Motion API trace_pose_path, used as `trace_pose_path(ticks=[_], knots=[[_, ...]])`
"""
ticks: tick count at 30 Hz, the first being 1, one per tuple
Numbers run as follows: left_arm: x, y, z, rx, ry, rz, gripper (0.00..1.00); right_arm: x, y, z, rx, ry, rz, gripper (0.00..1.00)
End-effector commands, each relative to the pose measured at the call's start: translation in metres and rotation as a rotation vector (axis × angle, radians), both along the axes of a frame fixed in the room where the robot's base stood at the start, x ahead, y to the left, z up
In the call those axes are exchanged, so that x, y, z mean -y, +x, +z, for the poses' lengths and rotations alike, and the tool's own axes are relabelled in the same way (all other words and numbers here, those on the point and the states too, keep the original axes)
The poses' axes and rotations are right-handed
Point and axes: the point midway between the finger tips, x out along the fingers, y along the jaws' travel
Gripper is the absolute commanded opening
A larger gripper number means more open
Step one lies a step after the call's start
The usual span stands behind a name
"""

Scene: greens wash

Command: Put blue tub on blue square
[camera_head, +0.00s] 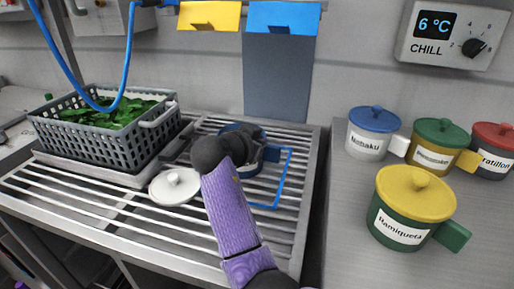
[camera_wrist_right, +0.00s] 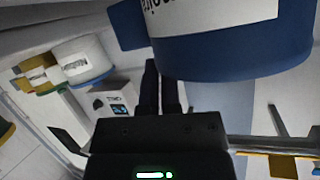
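The blue tub (camera_wrist_right: 235,55) fills the upper part of the right wrist view, with a white label and a blue handle (camera_wrist_right: 128,25). In the head view only part of its blue side (camera_head: 249,171) shows behind my right gripper (camera_head: 266,153). In the right wrist view the gripper's dark fingers (camera_wrist_right: 162,88) are close together at the tub's lower left edge, by the handle; the exact contact is hidden. The blue square (camera_head: 289,180) is an outline on the slatted rack. The tub is at its upper left part; whether it touches the rack is unclear. My left gripper is out of view.
A grey basket of greens (camera_head: 110,130) stands at the rack's left. A white lid (camera_head: 174,187) lies beside my right arm. On the right counter stand a blue-lidded white tub (camera_head: 370,141), a yellow tub with a green lid (camera_head: 432,154), a red-lidded tub (camera_head: 494,137) and a yellow-lidded green tub (camera_head: 400,230).

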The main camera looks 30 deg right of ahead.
Motion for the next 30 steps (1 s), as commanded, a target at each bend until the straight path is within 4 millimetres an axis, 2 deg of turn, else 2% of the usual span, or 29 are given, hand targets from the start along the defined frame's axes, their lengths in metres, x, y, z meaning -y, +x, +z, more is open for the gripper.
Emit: trace_pose_path(ticks=[2, 8, 17, 20, 24, 30], knots=[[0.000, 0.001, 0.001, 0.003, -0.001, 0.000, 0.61, 0.000, 0.000, 0.000, -0.004, 0.005, 0.000, 0.00], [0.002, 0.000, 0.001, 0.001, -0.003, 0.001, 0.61, -0.001, 0.000, -0.001, -0.006, 0.006, 0.001, 0.39], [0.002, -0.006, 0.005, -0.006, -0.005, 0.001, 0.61, -0.006, -0.002, 0.004, -0.005, 0.004, 0.002, 0.40], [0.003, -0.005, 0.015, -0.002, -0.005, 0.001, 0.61, -0.023, -0.011, 0.015, -0.001, 0.006, 0.004, 0.40], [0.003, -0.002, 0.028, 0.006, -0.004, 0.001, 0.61, -0.057, -0.029, 0.032, -0.001, 0.007, 0.005, 0.40], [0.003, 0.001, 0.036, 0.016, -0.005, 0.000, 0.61, -0.092, -0.046, 0.045, -0.003, 0.006, 0.004, 0.40]])
